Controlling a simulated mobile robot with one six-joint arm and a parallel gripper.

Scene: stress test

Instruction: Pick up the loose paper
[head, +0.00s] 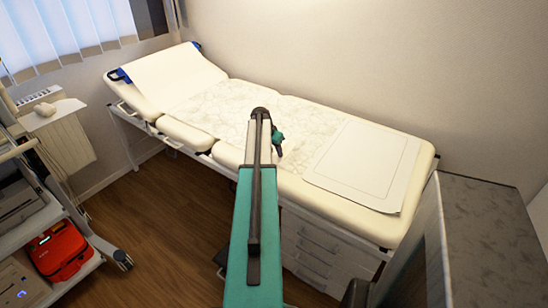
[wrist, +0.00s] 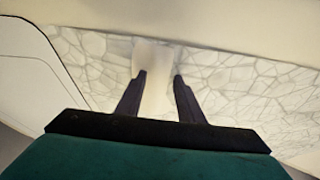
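A thin, crinkled, translucent paper (head: 212,108) with a crack-like pattern lies across the middle of the cream examination couch (head: 290,110). In the wrist view the crinkled paper (wrist: 235,85) runs across behind my fingers. A flat white sheet with a thin outline (head: 365,165) lies on the couch's right end; it also shows at the left of the wrist view (wrist: 25,75). I cannot tell which of the two is meant. My gripper (wrist: 159,76) is open over the crinkled paper, with a pale plain strip between its fingers. Whether it touches is unclear. My arm hides part of the couch in the head view.
The couch's raised headrest (head: 165,75) is at the left, with the wall behind it. A cart with a red case (head: 60,250) stands at the lower left. A grey-topped cabinet (head: 490,230) is close at the right. Wooden floor (head: 160,220) is clear between cart and couch.

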